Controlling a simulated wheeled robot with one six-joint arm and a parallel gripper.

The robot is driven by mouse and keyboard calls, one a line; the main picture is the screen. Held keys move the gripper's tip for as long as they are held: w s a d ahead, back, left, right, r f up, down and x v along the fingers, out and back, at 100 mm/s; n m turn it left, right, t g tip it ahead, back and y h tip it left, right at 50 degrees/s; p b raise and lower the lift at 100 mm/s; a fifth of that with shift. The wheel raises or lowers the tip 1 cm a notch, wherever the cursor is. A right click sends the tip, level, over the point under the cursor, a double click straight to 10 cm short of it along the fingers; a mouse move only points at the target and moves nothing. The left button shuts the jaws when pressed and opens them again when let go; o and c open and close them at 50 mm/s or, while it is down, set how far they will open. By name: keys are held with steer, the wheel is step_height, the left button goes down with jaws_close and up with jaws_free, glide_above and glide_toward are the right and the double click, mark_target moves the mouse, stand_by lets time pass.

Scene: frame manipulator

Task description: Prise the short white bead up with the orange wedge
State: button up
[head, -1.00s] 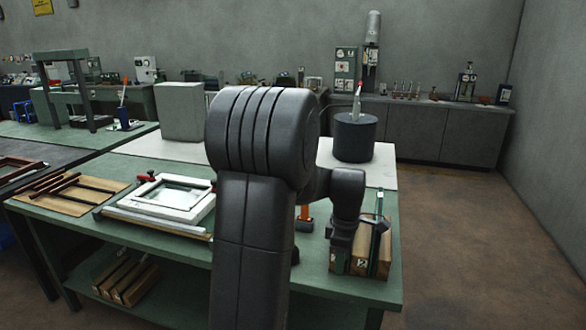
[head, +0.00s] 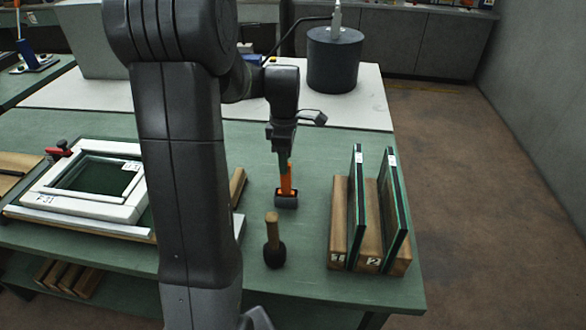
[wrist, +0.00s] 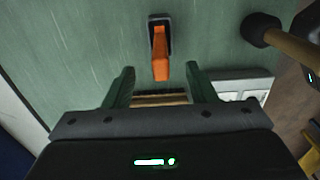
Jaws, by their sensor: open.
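The orange wedge (head: 287,184) stands on the green bench with its dark block (head: 286,201) nearest me. In the wrist view its orange part (wrist: 161,60) lies just beyond my fingertips, roughly centred between them. My gripper (wrist: 158,72) is open and empty. In the head view my gripper (head: 284,162) points down over the wedge; contact cannot be told. The white frame (head: 70,212) with a dark pane lies at the left, partly hidden behind my arm. I cannot pick out the short white bead on it.
A mallet (head: 273,250) stands head down nearer me. A wooden rack (head: 338,235) holding upright glass panes (head: 356,205) is at the right. A dark cylinder (head: 334,62) stands on the white mat behind. The bench between wedge and rack is clear.

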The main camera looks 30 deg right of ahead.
steer(key=shift+f+b, duration=2.25)
steer(key=shift+f, duration=1.35)
jaws_close()
steer(key=shift+r, duration=0.15)
steer(key=shift+r+p, duration=2.75)
steer(key=shift+r, duration=0.7)
steer(key=shift+s+f, duration=0.1)
steer(key=shift+s, duration=0.05)
